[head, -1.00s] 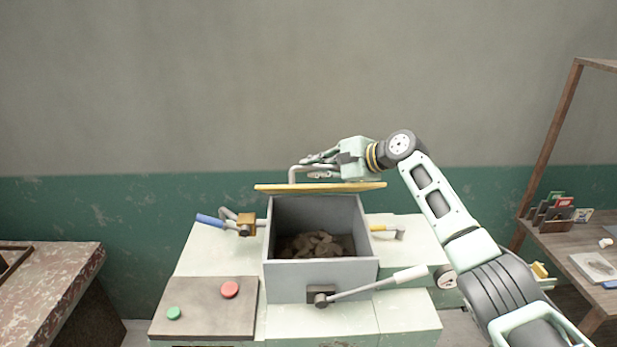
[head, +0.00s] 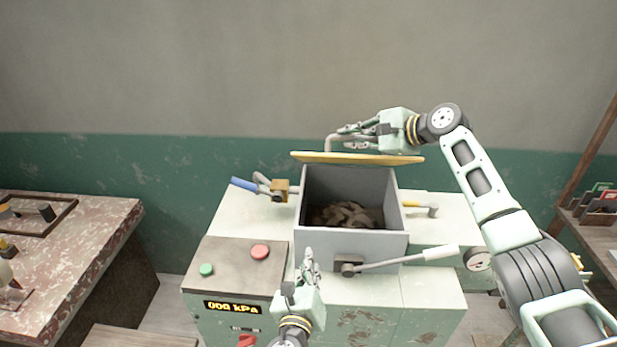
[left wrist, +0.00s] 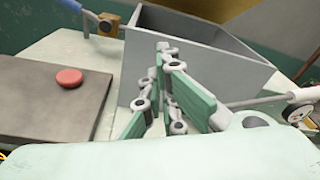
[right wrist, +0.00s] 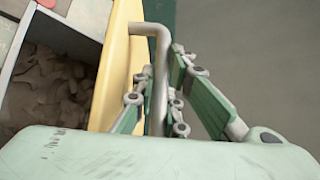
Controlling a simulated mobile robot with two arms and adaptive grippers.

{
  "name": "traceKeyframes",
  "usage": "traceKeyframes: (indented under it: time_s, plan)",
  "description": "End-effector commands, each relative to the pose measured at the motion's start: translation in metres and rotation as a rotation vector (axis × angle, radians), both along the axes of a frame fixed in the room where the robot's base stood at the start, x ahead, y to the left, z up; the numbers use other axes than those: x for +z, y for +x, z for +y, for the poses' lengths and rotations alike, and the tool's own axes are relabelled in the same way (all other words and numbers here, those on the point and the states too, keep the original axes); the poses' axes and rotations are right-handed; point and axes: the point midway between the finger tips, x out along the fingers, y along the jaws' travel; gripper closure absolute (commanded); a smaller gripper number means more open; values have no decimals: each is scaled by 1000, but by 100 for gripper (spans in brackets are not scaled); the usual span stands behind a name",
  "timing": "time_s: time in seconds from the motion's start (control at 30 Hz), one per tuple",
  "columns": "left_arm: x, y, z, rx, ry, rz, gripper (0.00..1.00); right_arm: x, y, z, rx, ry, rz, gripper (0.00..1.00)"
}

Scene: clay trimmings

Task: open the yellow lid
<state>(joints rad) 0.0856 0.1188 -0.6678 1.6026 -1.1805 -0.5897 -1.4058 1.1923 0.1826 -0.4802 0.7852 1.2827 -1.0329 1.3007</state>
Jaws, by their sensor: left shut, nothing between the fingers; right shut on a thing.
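The yellow lid (head: 357,158) stands raised at the back of the grey box (head: 350,246), seen nearly edge-on in the head view. The box is open at the top and holds brown clay lumps (head: 346,215). The lid also shows in the right wrist view (right wrist: 117,62). My right gripper (head: 350,138) is shut on the lid's grey bar handle (right wrist: 160,75), behind the lid. My left gripper (head: 308,256) is shut and empty in front of the box's front wall; it also shows in the left wrist view (left wrist: 163,52).
A lever with a white grip (head: 440,252) sticks out right from the box front. A blue-handled lever (head: 244,184) is at the left. The control panel (head: 232,265) has a red button (head: 260,252) and a green button (head: 206,269). A worn table (head: 105,235) stands left.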

Motion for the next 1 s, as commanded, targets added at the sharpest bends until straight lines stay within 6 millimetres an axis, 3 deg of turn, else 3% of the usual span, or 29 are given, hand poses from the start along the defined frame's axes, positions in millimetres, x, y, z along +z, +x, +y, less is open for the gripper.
traceKeyframes:
  time_s: [0.03, 0.1, 0.2, 0.3, 0.47, 0.83, 1.0]
  plan:
    - [32, 5, 1, 13, 87, -78, 100, 1, 1, -1, -1, -4, -4, 100]
    - [66, 7, 5, 39, 198, -165, 100, 1, 1, -1, -1, -4, -4, 100]
    - [100, 8, 9, 75, 306, -247, 100, 1, 1, -1, -1, -4, -4, 100]
    - [117, 8, 12, 97, 358, -288, 100, 1, 1, -1, -1, -4, -4, 100]
    - [125, 23, 13, 104, 377, -300, 100, 1, 1, -1, -1, -4, -4, 100]
    - [137, 99, 13, 104, 372, -296, 100, 1, 1, -1, -1, -4, -4, 100]
    - [155, 118, 12, 103, 369, -298, 100, 1, 1, -1, -1, -4, -4, 100]
